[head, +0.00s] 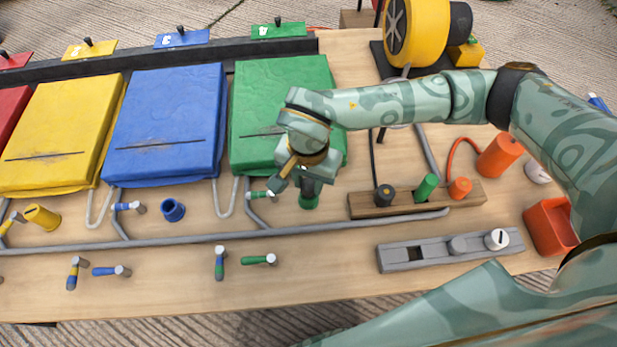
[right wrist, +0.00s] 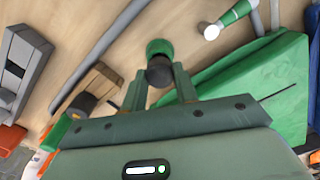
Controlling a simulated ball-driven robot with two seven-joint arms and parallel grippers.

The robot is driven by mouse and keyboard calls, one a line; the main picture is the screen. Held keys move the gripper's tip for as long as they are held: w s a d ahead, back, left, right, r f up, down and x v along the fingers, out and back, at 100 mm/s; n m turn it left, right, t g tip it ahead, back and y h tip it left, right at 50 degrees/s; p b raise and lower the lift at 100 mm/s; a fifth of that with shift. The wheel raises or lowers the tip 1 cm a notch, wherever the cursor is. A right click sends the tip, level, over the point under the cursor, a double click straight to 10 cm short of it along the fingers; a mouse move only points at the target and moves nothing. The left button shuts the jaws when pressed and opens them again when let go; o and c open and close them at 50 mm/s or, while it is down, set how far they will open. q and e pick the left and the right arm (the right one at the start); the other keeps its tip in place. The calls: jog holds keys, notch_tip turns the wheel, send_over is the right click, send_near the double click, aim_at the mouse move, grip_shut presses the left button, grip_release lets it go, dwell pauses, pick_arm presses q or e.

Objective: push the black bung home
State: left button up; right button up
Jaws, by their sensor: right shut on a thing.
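The black bung (right wrist: 159,75) is a short dark cylinder between the fingertips of my right gripper (right wrist: 158,85) in the right wrist view. It lines up with a green cup-like neck (right wrist: 159,47) on the table, just beyond it. How deep the bung sits in the neck I cannot tell. In the head view the right gripper (head: 300,180) points down over the green neck (head: 309,202), at the near right corner of the green pad, and hides the bung. My left gripper is not in view.
A green pad (head: 270,85) lies left of the gripper. A wooden block (head: 405,206) with black, green and orange plugs stands to the right. A grey pipe (head: 190,241) runs along the table. A grey slotted block (head: 430,252) lies near the front. Bare table lies in front.

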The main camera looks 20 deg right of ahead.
jog(key=shift+f, duration=0.15)
jog(key=shift+f, duration=0.35)
jog(key=shift+r+p, duration=0.1)
jog(key=shift+p, duration=0.2)
jog(key=shift+f, duration=0.2)
dwell(0.4)
